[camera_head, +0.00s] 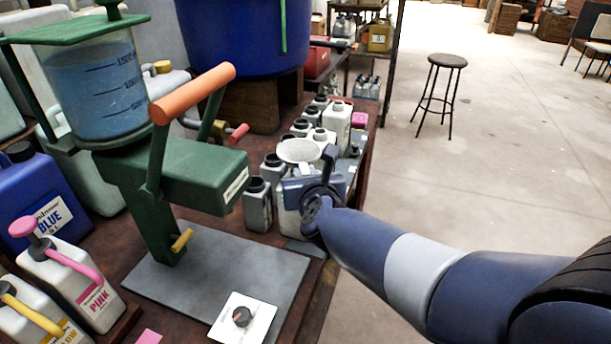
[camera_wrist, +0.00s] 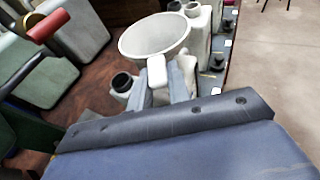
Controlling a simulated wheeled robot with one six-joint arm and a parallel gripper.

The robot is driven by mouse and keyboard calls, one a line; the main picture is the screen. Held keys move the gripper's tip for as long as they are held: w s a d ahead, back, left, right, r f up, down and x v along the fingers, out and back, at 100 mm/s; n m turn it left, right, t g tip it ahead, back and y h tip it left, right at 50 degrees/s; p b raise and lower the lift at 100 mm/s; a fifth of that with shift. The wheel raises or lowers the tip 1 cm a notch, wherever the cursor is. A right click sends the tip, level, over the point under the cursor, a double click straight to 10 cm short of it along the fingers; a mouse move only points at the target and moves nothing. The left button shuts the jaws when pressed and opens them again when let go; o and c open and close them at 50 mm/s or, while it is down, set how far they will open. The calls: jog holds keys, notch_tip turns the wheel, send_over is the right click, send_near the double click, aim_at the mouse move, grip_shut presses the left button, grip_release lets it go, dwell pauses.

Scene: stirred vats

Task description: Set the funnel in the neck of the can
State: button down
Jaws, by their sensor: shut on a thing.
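The funnel (camera_head: 300,150) is a pale, wide-mouthed bowl, mouth up and roughly level, above a crowd of cans at the table's right edge. It also shows in the wrist view (camera_wrist: 155,36), just beyond the fingers. My gripper (camera_wrist: 160,82) is shut on the white tab at the funnel's near rim; in the head view the gripper (camera_head: 312,185) is partly hidden by my wrist. A pale can (camera_head: 286,220) stands below the gripper and funnel. The funnel's spout and the neck under it are hidden, so I cannot tell whether they meet.
A grey can with a black neck (camera_head: 257,205) stands just left, and several more cans (camera_head: 337,122) stand behind. A green dispenser (camera_head: 190,170) with an orange handle rises at left. A blue vat (camera_head: 245,35) is behind. Open floor (camera_head: 490,170) lies at right.

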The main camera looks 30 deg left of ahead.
jog(key=shift+f+b, duration=0.35)
jog(key=shift+b, duration=0.15)
dwell(0.3)
jog(key=c, duration=1.3)
grip_release()
jog(key=shift+o, duration=0.2)
jog(key=shift+s, duration=0.1)
jog(key=p+v, duration=0.1)
jog(key=v, duration=0.9)
jog(key=shift+s+d+p, duration=0.2)
jog(key=shift+d+p, duration=0.1)
jog(key=shift+p, duration=0.05)
jog(key=shift+r, duration=0.1)
